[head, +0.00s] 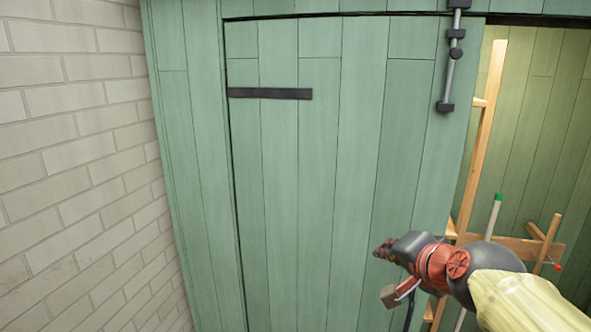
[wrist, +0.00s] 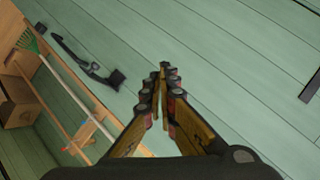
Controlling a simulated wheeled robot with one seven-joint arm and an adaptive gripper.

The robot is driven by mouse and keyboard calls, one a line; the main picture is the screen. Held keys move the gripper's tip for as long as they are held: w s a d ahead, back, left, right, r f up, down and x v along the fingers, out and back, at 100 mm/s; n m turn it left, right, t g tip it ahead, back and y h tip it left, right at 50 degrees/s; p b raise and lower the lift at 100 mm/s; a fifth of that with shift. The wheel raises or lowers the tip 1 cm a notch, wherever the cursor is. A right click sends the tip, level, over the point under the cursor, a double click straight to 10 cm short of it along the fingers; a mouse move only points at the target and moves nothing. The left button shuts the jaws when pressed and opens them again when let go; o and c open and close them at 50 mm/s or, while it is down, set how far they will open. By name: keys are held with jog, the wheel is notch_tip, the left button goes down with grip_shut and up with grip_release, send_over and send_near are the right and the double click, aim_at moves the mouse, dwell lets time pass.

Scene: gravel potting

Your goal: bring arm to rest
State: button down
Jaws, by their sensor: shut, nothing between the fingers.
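My gripper (head: 384,250) is at the lower right of the head view, in front of the green plank door. In the wrist view its fingers (wrist: 163,72) come together at the tips, shut with nothing between them. The fingers point toward the green door (wrist: 215,60), and a gap to it seems to show, though its size is hard to tell. My arm comes in from the lower right of the head view.
The green door (head: 330,180) has a black hinge strap (head: 270,93) and a metal bolt (head: 450,65). Right of it, an opening shows a wooden frame (head: 484,130) and a green-tipped pole (head: 496,205). A brick wall (head: 70,150) stands left. A rake (wrist: 30,40) shows in the wrist view.

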jog(key=s+f+n+g+b, duration=0.2)
jog(key=s+f+b, duration=0.3)
jog(key=f, duration=0.6)
jog(key=s+f+n+g+b, duration=0.2)
jog(key=s+f+n+b, duration=0.2)
jog(key=s+f, duration=0.6)
jog(key=s+f+n+g+h+b, duration=0.1)
jog(key=s+f+n+g+b, duration=0.1)
jog(key=s+f+n+b, duration=0.2)
jog(key=shift+s+d+f+b, duration=0.15)
jog(key=shift+s+f+b, duration=1.55)
jog(key=shift+f, duration=2.5)
jog(key=shift+s, duration=0.15)
